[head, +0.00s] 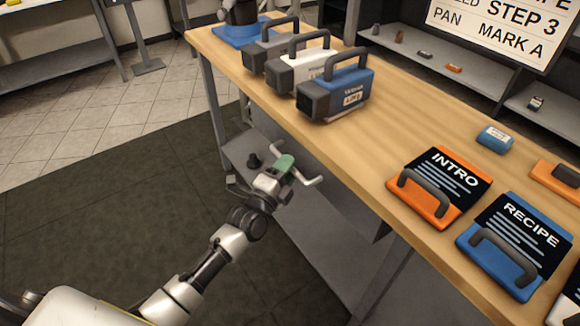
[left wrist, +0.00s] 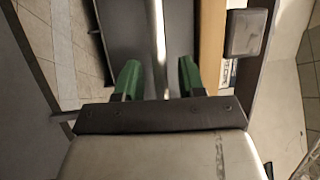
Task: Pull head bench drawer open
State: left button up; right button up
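The bench (head: 390,140) has a light wooden top and a grey drawer front (head: 345,200) under its near edge. A pale bar handle (head: 308,181) stands out from the drawer front. My left gripper (head: 288,168) is at this handle, and its green fingertip partly covers the bar. In the left wrist view, the two green fingers of my left gripper (left wrist: 160,75) are apart. The metal bar of the handle (left wrist: 156,35) runs between them, with a visible gap on each side. I cannot tell from these views whether the drawer is fully closed. My right gripper is not in view.
Three camera-like cases, including a blue one (head: 338,92), stand on the bench's far part. An orange INTRO slate (head: 422,202) and a blue RECIPE slate (head: 495,265) lie nearer. A grey lower shelf (head: 320,240) is under the bench. The dark floor mat (head: 110,210) is clear.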

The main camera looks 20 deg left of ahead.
pick_arm(q)
jog(key=shift+w+d+r, duration=0.1)
jog(key=shift+w+d, duration=0.1)
jog(key=shift+w, duration=0.4)
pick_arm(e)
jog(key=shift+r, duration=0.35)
pick_arm(q)
grip_shut()
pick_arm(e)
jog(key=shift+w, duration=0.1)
